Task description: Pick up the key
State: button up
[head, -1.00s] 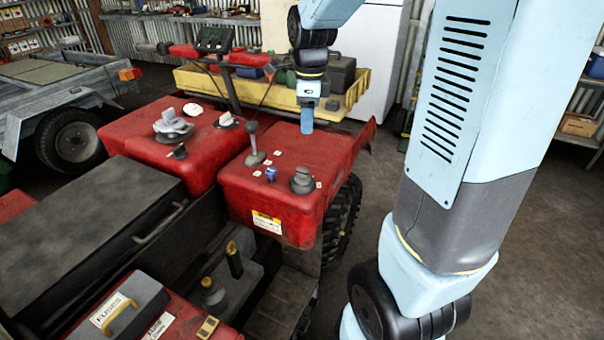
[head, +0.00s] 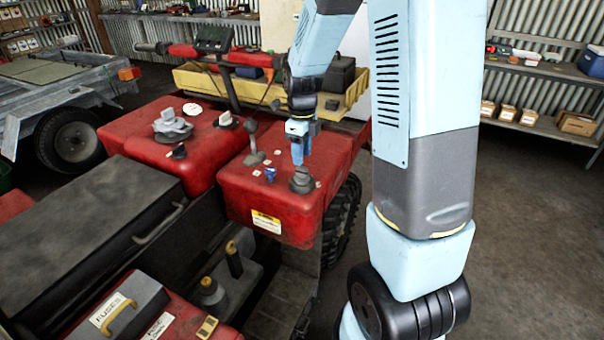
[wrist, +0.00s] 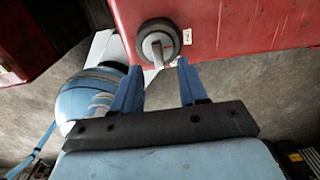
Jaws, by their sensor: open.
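A dark round switch (head: 302,184) stands near the right front corner of the red panel. In the wrist view it is a dark ring (wrist: 175,36) with a pale narrow tab (wrist: 155,48) across it, which looks like the key. A small blue piece (head: 270,174) stands to its left; I cannot tell what it is. My gripper (head: 297,158) points down just above and behind the switch in the head view. In the wrist view my gripper (wrist: 159,68) is open and empty, and the tab lies beyond and between its two blue fingertips, apparently apart from them.
A grey lever (head: 254,145) stands left of my gripper on the red panel (head: 240,195). Handlebars (head: 215,52) and a yellow tray (head: 200,80) are behind. A fuse box (head: 125,300) is at the front left. The floor at right is clear apart from my arm.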

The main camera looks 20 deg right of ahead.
aim_at(302, 167)
jog(key=shift+s+f, duration=0.15)
jog(key=shift+f, duration=2.8)
jog(key=shift+c, duration=0.2)
grip_shut()
